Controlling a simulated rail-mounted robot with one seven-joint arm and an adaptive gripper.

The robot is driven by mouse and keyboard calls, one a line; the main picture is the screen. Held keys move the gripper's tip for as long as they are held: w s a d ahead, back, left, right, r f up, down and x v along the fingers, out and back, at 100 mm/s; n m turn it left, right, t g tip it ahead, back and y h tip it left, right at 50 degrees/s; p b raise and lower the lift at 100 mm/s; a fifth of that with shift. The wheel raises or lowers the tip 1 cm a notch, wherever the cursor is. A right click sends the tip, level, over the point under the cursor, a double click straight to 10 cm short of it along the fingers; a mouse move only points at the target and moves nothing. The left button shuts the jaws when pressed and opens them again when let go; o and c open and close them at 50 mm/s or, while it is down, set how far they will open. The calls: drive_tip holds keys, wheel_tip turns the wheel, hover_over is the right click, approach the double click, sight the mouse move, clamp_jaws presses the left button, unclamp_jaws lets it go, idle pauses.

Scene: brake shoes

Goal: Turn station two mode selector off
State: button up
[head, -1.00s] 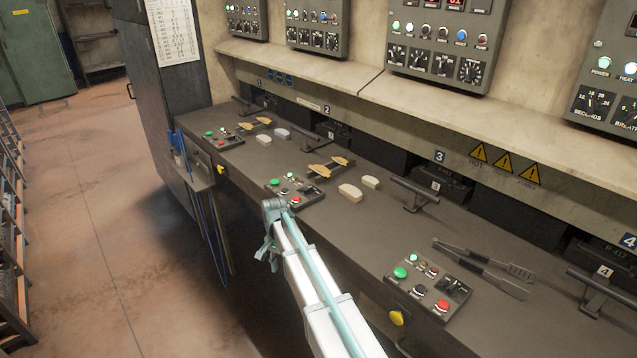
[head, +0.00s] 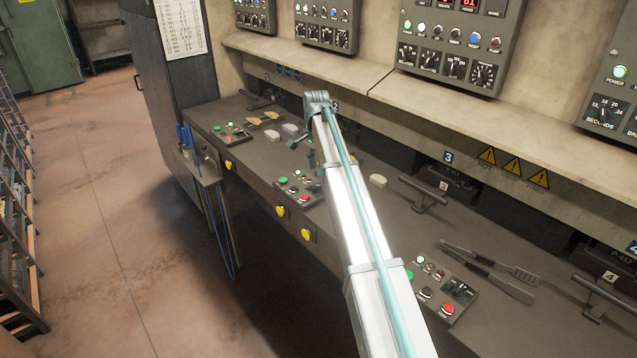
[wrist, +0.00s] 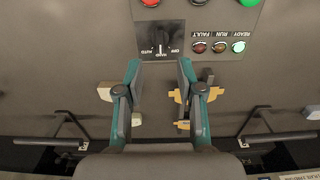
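The station two control panel (head: 296,190) lies on the bench, partly covered by my arm in the head view. In the wrist view its black mode selector (wrist: 159,40) shows upside down, with OFF, HAND and AUTO labels. The knob looks roughly vertical in the picture, in line with the middle HAND label; its exact setting is hard to read. My gripper (wrist: 160,72) is open and empty, its two fingers spread either side of the selector's column in the picture and apart from the knob. In the head view my gripper (head: 312,158) hangs above the panel's back edge.
Brake shoes (wrist: 195,96) and a pale block (wrist: 105,91) lie beside the fingers in the wrist view. Bar handles (head: 423,193) stand along the bench. The station three panel (head: 440,285) and tongs (head: 490,268) are to the right. A ledge (head: 400,85) overhangs the back.

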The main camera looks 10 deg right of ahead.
sight(317, 187)
wheel_tip(317, 187, down, 8)
drive_tip(key=shift+r+p, duration=0.15)
drive_tip(key=shift+p, duration=0.75)
clamp_jaws()
